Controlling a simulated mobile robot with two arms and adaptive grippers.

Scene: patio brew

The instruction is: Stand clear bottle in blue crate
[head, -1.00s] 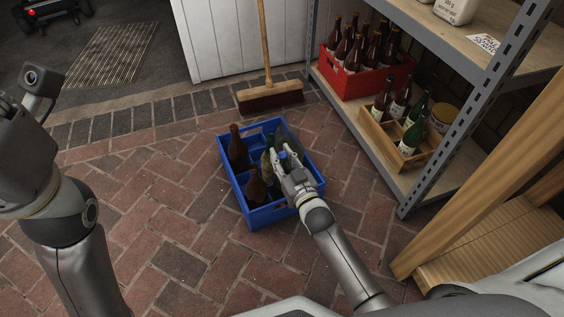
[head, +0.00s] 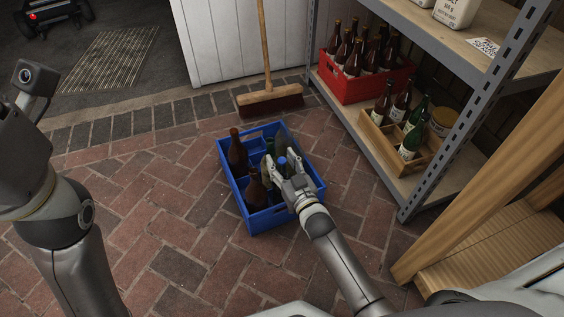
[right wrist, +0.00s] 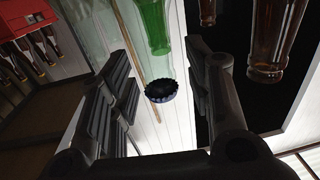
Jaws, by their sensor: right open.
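The blue crate (head: 232,183) stands on the brick floor, divided into compartments. My right gripper (head: 281,165) is over its right part, with its fingers apart on either side of a blue bottle cap (head: 282,160). In the right wrist view the dark blue cap (right wrist: 161,91) sits between the spread fingers, with visible space on both sides. The clear bottle's body is hard to make out; the gripper and crate hide much of it.
A metal shelf at the right holds a red crate (head: 342,84) of brown bottles and a wooden crate (head: 421,163) with brown and green bottles. A broom (head: 270,101) stands behind the blue crate. The brick floor left of the crate is clear.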

